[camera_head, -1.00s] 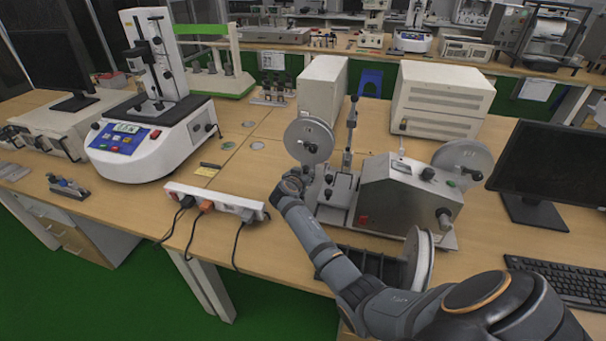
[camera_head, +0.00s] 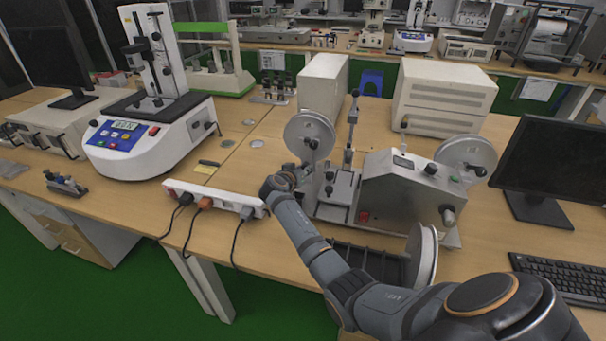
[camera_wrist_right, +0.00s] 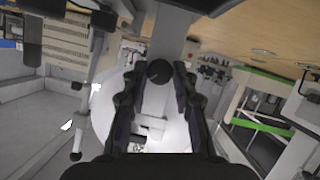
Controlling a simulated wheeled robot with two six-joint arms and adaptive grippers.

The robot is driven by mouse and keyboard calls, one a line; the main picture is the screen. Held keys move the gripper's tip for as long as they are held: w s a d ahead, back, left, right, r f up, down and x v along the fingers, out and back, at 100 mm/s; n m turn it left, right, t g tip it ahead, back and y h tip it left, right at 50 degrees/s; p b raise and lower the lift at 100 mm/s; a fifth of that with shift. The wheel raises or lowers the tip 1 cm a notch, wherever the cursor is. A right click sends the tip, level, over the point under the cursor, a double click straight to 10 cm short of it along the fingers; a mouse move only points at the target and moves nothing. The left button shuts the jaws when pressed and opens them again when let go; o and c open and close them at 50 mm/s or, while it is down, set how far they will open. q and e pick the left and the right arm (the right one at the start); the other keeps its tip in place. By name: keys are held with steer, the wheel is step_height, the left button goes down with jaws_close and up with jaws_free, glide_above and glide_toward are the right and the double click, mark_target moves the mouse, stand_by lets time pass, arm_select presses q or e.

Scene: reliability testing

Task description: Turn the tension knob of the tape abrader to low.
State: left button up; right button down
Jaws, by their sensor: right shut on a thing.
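The tape abrader (camera_head: 395,197) is a grey metal machine on the wooden bench, with reels at its left, right and front. My right gripper (camera_head: 306,169) is at its left end, just below the upper left reel (camera_head: 309,131). In the right wrist view, my right gripper (camera_wrist_right: 159,82) has its dark fingers closed on either side of a round black knob (camera_wrist_right: 159,72). A pale disc (camera_wrist_right: 155,112) shows behind the fingers. In the head view the gripper and wrist hide the held knob, and its setting cannot be read. My left gripper is not in view.
A white power strip (camera_head: 214,198) with plugged cables lies just left of my right wrist. A white tester (camera_head: 150,135) stands further left. A monitor (camera_head: 552,160) and keyboard (camera_head: 560,282) are at the right. A beige box (camera_head: 441,97) stands behind the abrader.

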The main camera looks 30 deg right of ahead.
steer(key=n+h+b, duration=0.1)
steer(key=n+b, duration=0.1)
steer(key=n+g+h+b, duration=0.1)
steer(key=b, duration=0.1)
steer(key=shift+w+a+f+n+g, duration=0.1)
steer(key=shift+a+f+n+g, duration=0.05)
steer(key=shift+f+n+g, duration=0.2)
steer(key=shift+r+n+h+b, duration=0.1)
steer(key=shift+n+h+b, duration=0.5)
steer(key=shift+n+b, duration=0.4)
steer(key=shift+n+g, duration=0.25)
steer(key=c, duration=1.1)
jaws_free()
steer(key=shift+o, duration=0.2)
steer(key=v, duration=0.7)
steer(key=shift+a, duration=0.2)
